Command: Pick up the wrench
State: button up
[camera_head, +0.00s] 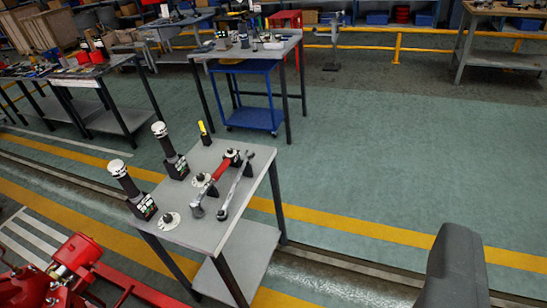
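A small grey table (205,228) stands in the lower middle of the view. On its right half lie two long wrench-like tools side by side, pointing away from me. One has a red grip (219,170) and a grey head at the near end. The other is a plain grey wrench (235,186) to its right, resting on a dark block. Which one the task means I cannot tell. A dark grey rounded part, probably my gripper (455,268), shows at the bottom right, well apart from the table. Its fingertips cannot be made out, and nothing is seen held.
Two dark cylinders with white tops (126,183) (168,146) and a yellow-topped tool (204,132) stand on the table. Red machinery (75,262) is at lower left. Workbenches and a yellow rail (397,48) are behind. Green floor at right is clear.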

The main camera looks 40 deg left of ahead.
aim_at(247, 158)
jog(key=u, duration=0.2)
jog(key=i, duration=1.25)
jog(key=u, duration=0.9)
jog(key=i, duration=0.6)
jog(key=u, duration=0.3)
jog(key=k, duration=0.9)
jog(key=u, duration=0.2)
jog(key=i, duration=0.9)
jog(key=z, duration=0.1)
